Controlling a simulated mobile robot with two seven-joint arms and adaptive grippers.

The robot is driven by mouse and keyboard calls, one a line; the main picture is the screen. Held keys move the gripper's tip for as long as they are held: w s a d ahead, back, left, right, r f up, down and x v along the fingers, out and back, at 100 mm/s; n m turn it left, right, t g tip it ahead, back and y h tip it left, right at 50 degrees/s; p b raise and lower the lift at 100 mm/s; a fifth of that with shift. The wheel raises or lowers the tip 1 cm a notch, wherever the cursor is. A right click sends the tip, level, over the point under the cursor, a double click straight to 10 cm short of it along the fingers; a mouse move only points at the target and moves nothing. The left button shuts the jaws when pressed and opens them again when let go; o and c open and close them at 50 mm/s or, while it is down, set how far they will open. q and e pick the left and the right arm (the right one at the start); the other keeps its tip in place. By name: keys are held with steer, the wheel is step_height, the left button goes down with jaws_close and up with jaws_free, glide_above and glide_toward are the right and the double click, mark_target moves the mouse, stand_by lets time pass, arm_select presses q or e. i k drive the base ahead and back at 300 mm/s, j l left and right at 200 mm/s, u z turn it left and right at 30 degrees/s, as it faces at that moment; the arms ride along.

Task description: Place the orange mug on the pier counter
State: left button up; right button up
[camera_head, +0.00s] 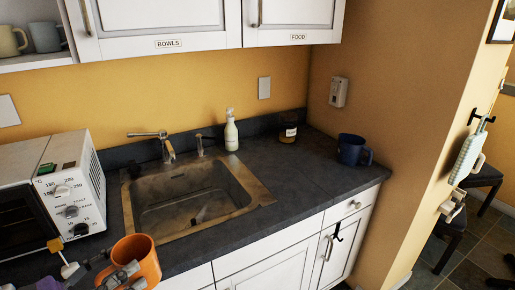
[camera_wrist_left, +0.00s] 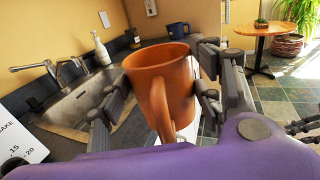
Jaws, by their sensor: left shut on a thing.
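The orange mug (camera_head: 139,255) is at the lower left of the head view, upright, in front of the counter's front edge. My left gripper (camera_head: 118,277) is shut on it. In the left wrist view the mug (camera_wrist_left: 161,88) sits between the two fingers of the gripper (camera_wrist_left: 160,108), its handle towards the camera. The dark counter (camera_head: 300,178) runs along the wall, with a sink set in it. I cannot tell whether this is the pier counter.
The sink (camera_head: 190,200) has a faucet (camera_head: 163,145) behind it. A soap bottle (camera_head: 231,132), a jar (camera_head: 288,133) and a blue mug (camera_head: 351,150) stand on the counter. Counter right of the sink is mostly free. A round table (camera_wrist_left: 266,29) shows in the wrist view.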

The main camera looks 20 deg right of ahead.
mark_target(325, 176)
steer(key=i+l+u, duration=0.15)
steer(key=l+u, duration=0.55)
steer(key=i+l+u, duration=0.1)
steer(key=l, duration=0.4)
steer(key=l+u, duration=0.15)
steer(key=l, duration=0.35)
steer(key=i+l+u, duration=0.1)
steer(key=l, duration=1.8)
